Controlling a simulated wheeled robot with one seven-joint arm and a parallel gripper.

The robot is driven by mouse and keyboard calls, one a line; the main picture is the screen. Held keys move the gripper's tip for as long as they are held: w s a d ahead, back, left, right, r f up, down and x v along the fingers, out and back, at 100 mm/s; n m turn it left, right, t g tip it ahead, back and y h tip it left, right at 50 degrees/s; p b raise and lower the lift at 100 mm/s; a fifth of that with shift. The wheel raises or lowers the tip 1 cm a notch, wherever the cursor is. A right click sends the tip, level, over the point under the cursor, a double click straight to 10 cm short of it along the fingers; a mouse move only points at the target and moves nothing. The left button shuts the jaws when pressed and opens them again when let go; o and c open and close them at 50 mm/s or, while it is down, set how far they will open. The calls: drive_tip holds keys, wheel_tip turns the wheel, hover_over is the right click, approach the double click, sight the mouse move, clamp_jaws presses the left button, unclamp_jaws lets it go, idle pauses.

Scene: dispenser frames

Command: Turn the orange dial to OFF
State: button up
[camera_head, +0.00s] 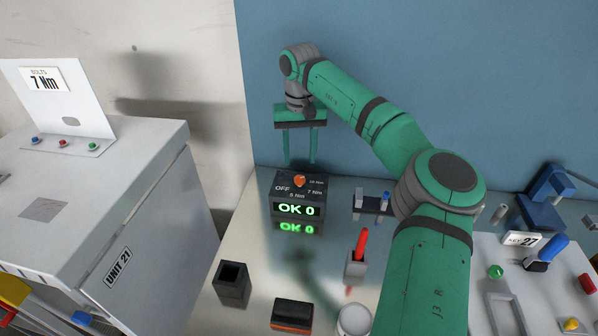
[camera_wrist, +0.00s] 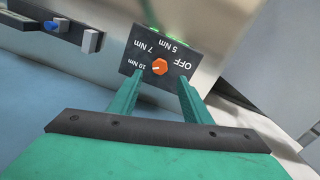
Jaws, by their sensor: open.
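The orange dial (camera_head: 299,181) sits on the sloped top of a dark dispenser box (camera_head: 284,213) marked OFF, 5 Nm, 7 Nm and 10 Nm. Green displays on its front read "OK 0". The dial (camera_wrist: 160,67) also shows in the wrist view, where its pale mark appears to point toward the 10 Nm label. My gripper (camera_head: 300,160) is open, pointing down above and behind the dial, with nothing between its fingers. In the wrist view my gripper's fingers (camera_wrist: 158,84) reach toward either side of the dial and look apart from it.
A red-handled tool (camera_head: 361,244) stands in a holder to the right. A dark open box (camera_head: 232,283), a black-and-orange block (camera_head: 292,314) and a white cup (camera_head: 355,320) stand nearer. A rack with a blue knob (camera_head: 373,203) is right of the dispenser. A blue wall rises behind.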

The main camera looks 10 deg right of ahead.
sight(300, 179)
wheel_tip(300, 179, down, 7)
drive_tip(key=shift+f, duration=0.15)
idle(0.4)
drive_tip(key=c, duration=1)
drive_tip(key=shift+c, duration=0.2)
